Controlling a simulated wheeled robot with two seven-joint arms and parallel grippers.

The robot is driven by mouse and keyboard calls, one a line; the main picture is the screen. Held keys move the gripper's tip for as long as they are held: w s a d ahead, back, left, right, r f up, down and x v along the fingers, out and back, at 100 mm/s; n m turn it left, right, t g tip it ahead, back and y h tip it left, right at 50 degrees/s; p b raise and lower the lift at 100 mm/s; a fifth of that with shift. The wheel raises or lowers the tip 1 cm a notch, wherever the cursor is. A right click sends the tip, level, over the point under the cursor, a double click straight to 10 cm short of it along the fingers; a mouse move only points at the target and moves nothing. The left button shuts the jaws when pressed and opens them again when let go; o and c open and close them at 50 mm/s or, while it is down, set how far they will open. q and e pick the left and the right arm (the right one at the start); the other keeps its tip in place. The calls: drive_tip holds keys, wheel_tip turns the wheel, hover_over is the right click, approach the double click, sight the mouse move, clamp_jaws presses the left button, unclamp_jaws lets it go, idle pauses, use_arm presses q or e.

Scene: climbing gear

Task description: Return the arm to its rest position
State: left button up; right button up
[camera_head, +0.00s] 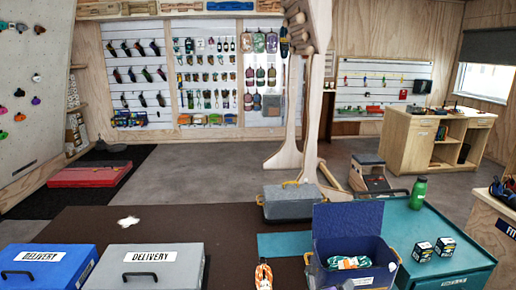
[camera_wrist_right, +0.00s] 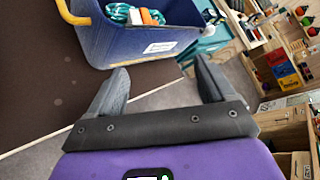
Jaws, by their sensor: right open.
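My right gripper (camera_wrist_right: 160,86) shows in the right wrist view with its two grey fingers spread apart and nothing between them. It is clear of the blue bin (camera_wrist_right: 150,44), which lies beyond the fingertips at the top of that view. The bin holds a teal-and-white rope bundle (camera_wrist_right: 124,13) and something orange. In the head view the same kind of blue bin (camera_head: 334,252) stands at the table's front right, with its lid side up and rope inside. Neither of my grippers shows in the head view.
Blue (camera_head: 45,268) and grey (camera_head: 150,268) delivery boxes stand at the front left. An orange-and-white item (camera_head: 263,276) lies at the front edge. The dark table middle is mostly clear.

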drive_tip(key=s+a+f+n+y+b, duration=0.1)
drive_tip(key=s+a+f+n+y, duration=0.1)
drive_tip(key=f+n, duration=0.45)
drive_tip(key=s+a+f+n+g+y, duration=0.1)
drive_tip(key=s+a+f+n+y, duration=0.15)
drive_tip(key=f+n, duration=0.4)
drive_tip(key=s+a+f+n+y+b, duration=0.1)
drive_tip(key=s+f+n+y, duration=0.2)
drive_tip(key=f, duration=0.5)
drive_tip(key=s+a+f+n+g+y, duration=0.2)
drive_tip(key=s+f+n, duration=0.2)
drive_tip(key=s, duration=0.3)
drive_tip(key=s+a+f+n+g+y+b, duration=0.1)
drive_tip(key=s+a+f+n+g+y, duration=0.1)
drive_tip(key=s+n, duration=0.5)
drive_tip(key=s+a+f+n+g+y+b, duration=0.1)
drive_tip(key=s+a+f+n+g, duration=0.3)
drive_tip(key=s, duration=0.5)
wheel_tip(320, 180, down, 3)
drive_tip(key=shift+r+n+y, duration=0.15)
drive_tip(key=shift+n+y, duration=0.4)
drive_tip(key=shift+n, duration=0.35)
drive_tip(key=shift+w, duration=0.1)
